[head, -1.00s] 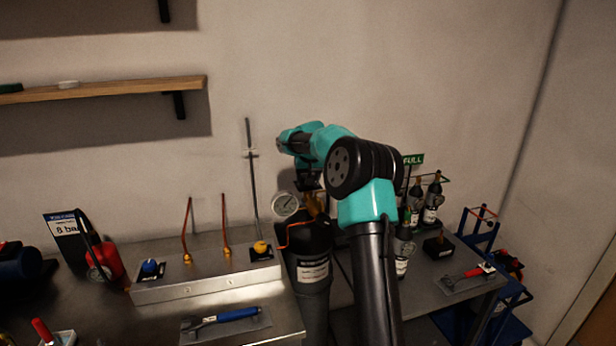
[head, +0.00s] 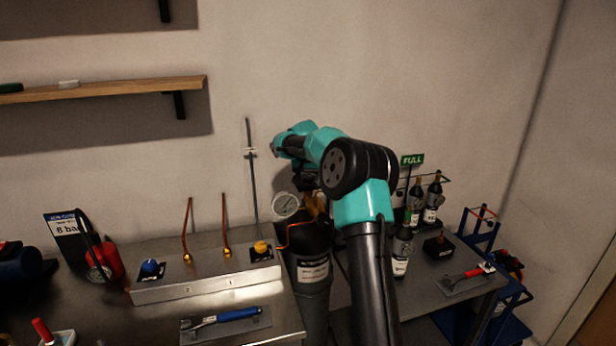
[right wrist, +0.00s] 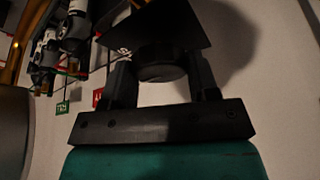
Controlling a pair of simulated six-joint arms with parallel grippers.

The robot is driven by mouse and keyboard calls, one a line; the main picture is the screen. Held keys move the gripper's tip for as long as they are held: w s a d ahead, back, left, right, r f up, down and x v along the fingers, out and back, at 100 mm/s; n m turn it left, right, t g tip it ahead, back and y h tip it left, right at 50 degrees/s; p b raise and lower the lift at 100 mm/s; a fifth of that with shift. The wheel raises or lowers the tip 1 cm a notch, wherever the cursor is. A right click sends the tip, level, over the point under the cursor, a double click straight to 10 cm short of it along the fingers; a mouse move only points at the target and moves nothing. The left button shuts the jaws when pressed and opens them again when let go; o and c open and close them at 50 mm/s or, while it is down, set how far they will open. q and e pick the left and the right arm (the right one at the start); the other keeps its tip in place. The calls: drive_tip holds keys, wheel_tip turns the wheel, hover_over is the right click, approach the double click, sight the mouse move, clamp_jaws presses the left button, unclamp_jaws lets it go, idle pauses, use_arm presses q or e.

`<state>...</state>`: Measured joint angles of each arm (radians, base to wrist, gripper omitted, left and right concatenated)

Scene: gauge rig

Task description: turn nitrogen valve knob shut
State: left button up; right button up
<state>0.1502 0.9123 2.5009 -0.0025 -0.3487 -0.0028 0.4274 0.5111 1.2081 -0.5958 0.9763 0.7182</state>
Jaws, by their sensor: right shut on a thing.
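The grey nitrogen cylinder (head: 314,272) with a white label stands between the bench and the side table in the head view. A round gauge (head: 285,205) and brass valve parts (head: 316,206) sit at its top. My right gripper (head: 305,186) is at the valve, largely hidden behind my arm. In the right wrist view, my right gripper (right wrist: 160,72) is shut on a dark round knob (right wrist: 161,66), one finger on each side. The knob's turn position cannot be read. My left gripper is not in view.
A steel panel (head: 205,286) with blue and yellow knobs and copper tubes is left of the cylinder. A blue-handled wrench (head: 225,316) lies in front. Bottles (head: 433,198) and a red-handled tool (head: 465,276) are on the right table. The wall is close behind.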

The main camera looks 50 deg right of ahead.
drive_tip(key=shift+m, duration=0.4)
drive_tip(key=o, duration=0.9)
drive_tip(key=shift+r, duration=0.15)
drive_tip(key=v, duration=1.7)
drive_tip(key=shift+w+a+r, duration=0.1)
drive_tip(key=shift+w+a, duration=0.05)
drive_tip(key=shift+a, duration=0.15)
drive_tip(key=x, duration=1.5)
drive_tip(key=shift+d+f, duration=0.25)
